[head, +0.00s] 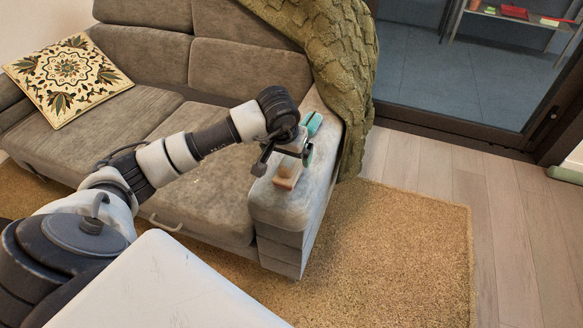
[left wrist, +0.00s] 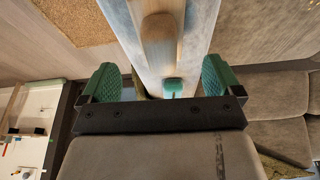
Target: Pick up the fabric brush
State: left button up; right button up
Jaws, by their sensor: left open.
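The fabric brush (head: 286,176) appears as a small tan block on the sofa's armrest (head: 290,205) in the head view. My left gripper (head: 309,138), with green finger pads, is over the armrest beside it and partly hides it. In the left wrist view the tan part of the brush (left wrist: 158,27) lies beyond the fingers. A small teal piece (left wrist: 173,85) shows between the open fingers of the left gripper (left wrist: 160,82); I cannot tell whether it belongs to the brush. The pads look apart from anything. My right gripper is not in view.
The grey sofa (head: 210,150) has a patterned cushion (head: 68,78) at its left end. A green knitted throw (head: 335,60) drapes over the back beside the armrest. A tan shag rug (head: 400,255) lies in front, with bare wooden floor (head: 510,220) to the right.

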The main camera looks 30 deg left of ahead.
aim_at(289, 158)
pick_arm(q)
jog(key=shift+w+f, duration=0.2)
jog(key=shift+f, duration=0.5)
jog(key=b+x, duration=0.1)
jog(key=x, duration=0.3)
jog(key=shift+w+a+f, duration=0.1)
jog(key=shift+w+f, duration=0.1)
jog(key=shift+f, duration=0.1)
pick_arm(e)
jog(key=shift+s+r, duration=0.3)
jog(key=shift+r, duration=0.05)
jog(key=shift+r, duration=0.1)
pick_arm(q)
jog(key=c, duration=1)
jog(key=shift+c, duration=0.2)
jog(key=shift+r, duration=0.15)
